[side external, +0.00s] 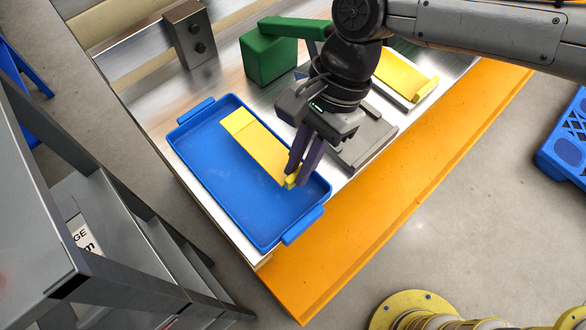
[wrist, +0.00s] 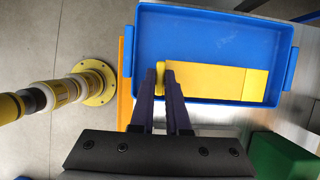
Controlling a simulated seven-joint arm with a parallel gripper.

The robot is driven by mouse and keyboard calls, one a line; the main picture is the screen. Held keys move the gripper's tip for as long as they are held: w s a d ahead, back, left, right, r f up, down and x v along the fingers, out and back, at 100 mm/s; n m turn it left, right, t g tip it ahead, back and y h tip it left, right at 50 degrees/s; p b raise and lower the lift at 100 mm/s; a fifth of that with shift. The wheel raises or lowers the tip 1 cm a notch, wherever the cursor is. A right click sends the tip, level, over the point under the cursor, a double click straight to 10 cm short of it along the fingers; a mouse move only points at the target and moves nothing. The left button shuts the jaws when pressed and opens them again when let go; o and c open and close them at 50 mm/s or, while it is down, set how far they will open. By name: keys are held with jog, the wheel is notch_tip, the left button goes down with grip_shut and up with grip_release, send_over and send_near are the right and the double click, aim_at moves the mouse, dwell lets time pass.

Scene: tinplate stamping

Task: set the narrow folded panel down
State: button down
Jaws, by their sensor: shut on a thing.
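The narrow folded panel (side external: 257,148) is a long yellow strip with a bent end. In the side view it is at the blue tray (side external: 207,184), along the tray's side nearest my arm. My gripper (side external: 295,180) is shut on the panel's near end, its dark fingers pointing down. In the wrist view the fingers (wrist: 167,76) close on the panel's left end, and the panel (wrist: 212,80) extends right over the blue tray (wrist: 215,30). I cannot tell whether the panel touches the tray floor. The gripped edge is partly hidden by the fingers.
Another yellow folded panel (side external: 402,75) lies at the back right. A grey plate (side external: 367,139) lies beside my gripper. The tray's left part is bare.

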jog(key=shift+w+a+f, duration=0.25)
jog(key=shift+a+f, duration=0.25)
jog(key=shift+f, duration=1.7)
jog(key=shift+f, duration=0.15)
jog(key=c, duration=0.9)
grip_release()
jog(key=v, duration=1.2)
